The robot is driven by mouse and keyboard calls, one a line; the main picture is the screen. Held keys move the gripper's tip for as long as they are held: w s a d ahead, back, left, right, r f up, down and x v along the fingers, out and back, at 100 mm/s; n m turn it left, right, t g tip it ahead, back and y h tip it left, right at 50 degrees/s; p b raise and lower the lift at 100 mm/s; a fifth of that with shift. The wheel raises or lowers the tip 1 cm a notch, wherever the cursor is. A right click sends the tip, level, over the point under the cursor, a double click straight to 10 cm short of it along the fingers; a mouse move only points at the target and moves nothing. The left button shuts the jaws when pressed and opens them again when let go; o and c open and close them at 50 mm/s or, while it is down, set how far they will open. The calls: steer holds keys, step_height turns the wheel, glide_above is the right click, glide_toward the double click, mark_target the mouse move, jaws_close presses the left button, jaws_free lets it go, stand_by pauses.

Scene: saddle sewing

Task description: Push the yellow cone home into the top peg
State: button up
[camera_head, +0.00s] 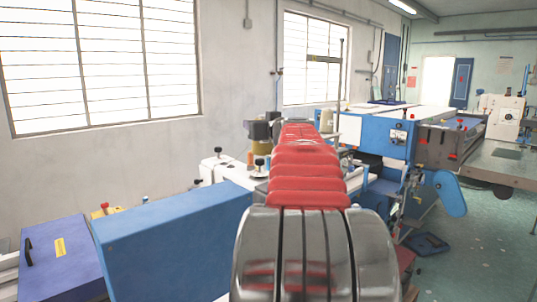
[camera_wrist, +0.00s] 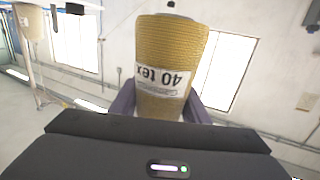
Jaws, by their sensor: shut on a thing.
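The yellow cone (camera_wrist: 172,45) is a thread cone with a white "40 tex" label that reads upside down in the wrist view. My gripper (camera_wrist: 159,104) is shut on it, with a dark finger on each side of its narrower end. The wide end points to the top of the wrist view, where a small black piece (camera_wrist: 171,4) shows just beyond it. I cannot tell if this is the top peg or if the cone touches it. In the head view my own arm hides the gripper.
A cream cone (camera_head: 326,120) stands by a thin upright pole (camera_head: 340,70); a pale cone (camera_wrist: 30,21) shows at upper left in the wrist view. Blue machine housings (camera_head: 180,240) lie left of my arm. A blue-sided machine (camera_head: 375,135) stands behind to the right. Floor (camera_head: 480,245) is open at right.

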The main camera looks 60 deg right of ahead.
steer(key=a+r+h, duration=0.1)
steer(key=a+r, duration=0.2)
steer(key=r, duration=0.8)
steer(key=shift+s+a+m+g, duration=0.15)
steer(key=shift+a+m+g, duration=0.15)
steer(key=shift+m+g, duration=0.1)
